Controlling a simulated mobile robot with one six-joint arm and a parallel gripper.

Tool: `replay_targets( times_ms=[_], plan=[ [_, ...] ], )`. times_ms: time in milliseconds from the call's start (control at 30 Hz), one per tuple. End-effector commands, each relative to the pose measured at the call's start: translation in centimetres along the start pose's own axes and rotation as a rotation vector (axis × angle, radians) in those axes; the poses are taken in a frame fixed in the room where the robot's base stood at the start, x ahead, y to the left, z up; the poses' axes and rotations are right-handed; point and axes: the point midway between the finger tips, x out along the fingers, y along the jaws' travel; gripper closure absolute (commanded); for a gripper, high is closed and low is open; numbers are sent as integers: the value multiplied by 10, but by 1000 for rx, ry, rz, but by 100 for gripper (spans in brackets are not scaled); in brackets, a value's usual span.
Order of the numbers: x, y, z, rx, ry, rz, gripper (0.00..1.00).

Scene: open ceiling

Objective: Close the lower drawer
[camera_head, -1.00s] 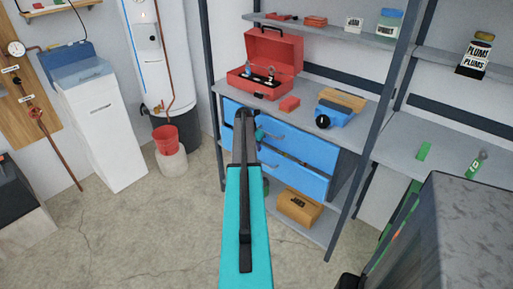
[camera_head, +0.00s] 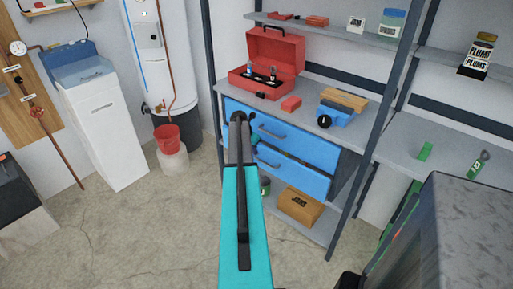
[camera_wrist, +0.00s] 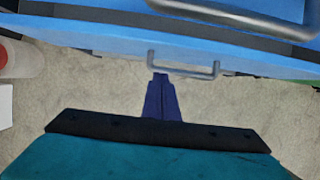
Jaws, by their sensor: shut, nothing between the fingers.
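The blue drawer unit has an upper drawer (camera_head: 290,138) and a lower drawer (camera_head: 300,176), each with a grey bar handle. A dark gap shows between their fronts in the head view; how far the lower drawer stands out is hard to tell. In the wrist view, the lower drawer's front (camera_wrist: 105,42) crosses the picture, with its handle (camera_wrist: 185,68) below the larger upper handle (camera_wrist: 240,18). My gripper (camera_wrist: 160,78) is shut and empty, its dark blue fingers pointing at the lower handle's left end. Contact cannot be told. My arm hides the unit's left part in the head view.
The drawers sit in a grey shelf rack with dark posts (camera_head: 375,130). A red toolbox (camera_head: 268,65) and a blue-and-black tool (camera_head: 335,115) rest above them. A cardboard box (camera_head: 300,207) is below.

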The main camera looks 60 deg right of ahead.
Motion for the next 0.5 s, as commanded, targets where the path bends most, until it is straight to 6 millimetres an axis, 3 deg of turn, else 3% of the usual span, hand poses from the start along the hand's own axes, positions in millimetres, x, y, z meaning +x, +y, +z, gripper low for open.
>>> replay_targets(
  times_ms=[500],
  plan=[
    [-76,-1,0,1,-1,0,100]
  ],
)
